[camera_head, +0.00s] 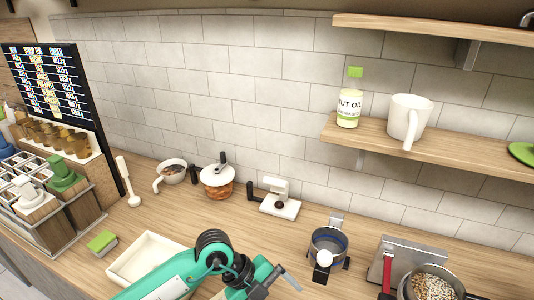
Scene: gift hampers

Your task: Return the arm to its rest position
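One teal arm of mine, which I take for the left, comes in at the bottom left of the head view. It bends at a dark round joint, and a shorter teal section runs down to the bottom edge. Dark grey parts at its end, by the bottom edge, look like my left gripper (268,278). They are small and partly cut off, so I cannot tell whether it is open or shut. I see nothing held there. My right arm and gripper are not in view.
A cream tray (121,268) lies beside and partly behind my arm. A blue-rimmed pot (327,246) and a pan of grains (433,287) stand to the right. A glass pot (217,187) and a white device (281,206) stand behind. A shelf (455,152) hangs above.

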